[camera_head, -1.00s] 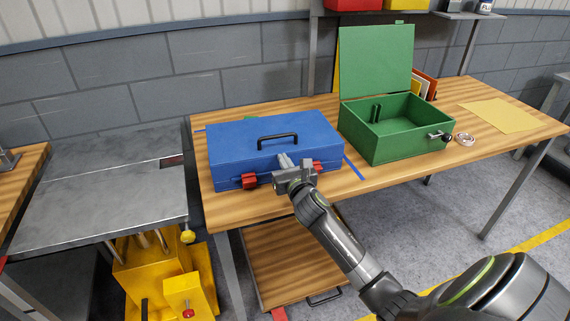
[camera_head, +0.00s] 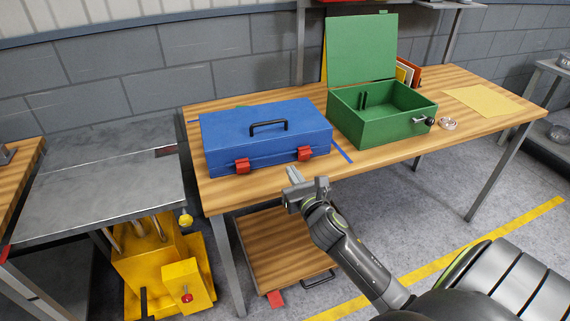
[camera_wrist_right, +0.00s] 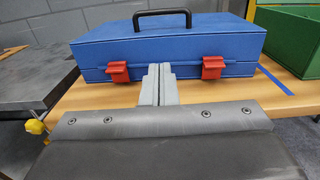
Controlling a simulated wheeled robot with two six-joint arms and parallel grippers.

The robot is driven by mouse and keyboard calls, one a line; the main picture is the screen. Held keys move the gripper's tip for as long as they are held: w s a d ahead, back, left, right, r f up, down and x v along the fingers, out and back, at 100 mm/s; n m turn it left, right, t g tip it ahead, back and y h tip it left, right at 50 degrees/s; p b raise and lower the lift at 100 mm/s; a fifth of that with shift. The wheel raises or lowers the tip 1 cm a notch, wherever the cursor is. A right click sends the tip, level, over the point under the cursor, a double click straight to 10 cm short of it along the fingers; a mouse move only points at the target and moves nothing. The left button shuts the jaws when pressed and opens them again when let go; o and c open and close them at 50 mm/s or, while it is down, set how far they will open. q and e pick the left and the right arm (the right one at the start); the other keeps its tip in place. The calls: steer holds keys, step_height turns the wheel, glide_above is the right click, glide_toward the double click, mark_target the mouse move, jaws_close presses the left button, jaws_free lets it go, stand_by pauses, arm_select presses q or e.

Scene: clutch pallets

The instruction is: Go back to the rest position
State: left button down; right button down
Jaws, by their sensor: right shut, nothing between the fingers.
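My right gripper (camera_head: 293,175) is shut and empty in front of the table's front edge, a little apart from the blue case. In the right wrist view its two fingers (camera_wrist_right: 159,84) are pressed together, with the blue case (camera_wrist_right: 180,47) behind them. The blue case (camera_head: 225,128) is closed, with a black handle on top and two red latches on its front. My left gripper is not in view.
The wooden table (camera_head: 235,194) also holds an open green box (camera_head: 372,128), a roll of tape (camera_head: 448,124) and a yellow sheet (camera_head: 483,104). A grey metal table (camera_head: 100,195) stands at the left, above a yellow machine (camera_head: 150,268). Open floor (camera_head: 400,230) lies at the right.

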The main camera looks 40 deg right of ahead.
steer(key=s+d+f+m+g, duration=0.1)
steer(key=s+f+m+g, duration=0.3)
steer(key=f, duration=0.7)
steer(key=s+f+m+g, duration=0.2)
steer(key=s+f+m, duration=0.2)
steer(key=f+m, duration=0.55)
steer(key=s+d+f+m+g, duration=0.1)
steer(key=s+f+m+g, duration=0.3)
steer(key=f, duration=1)
steer(key=s+a+f+m+g+y, duration=0.1)
steer(key=s+f+m, duration=0.4)
steer(key=s, duration=0.6)
steer(key=s+a+f+m+g+y, duration=0.1)
steer(key=s+a+f+m+g, duration=0.2)
steer(key=s+f+m, duration=0.3)
steer(key=s+a+f+m+g+y, duration=0.1)
steer(key=s+a+f+m, duration=0.3)
steer(key=s, duration=1.2)
step_height(320, 180, down, 5)
steer(key=shift+s+a+r+m+g, duration=0.2)
steer(key=shift+s+a+m+g, duration=0.1)
steer(key=shift+m+g, duration=0.4)
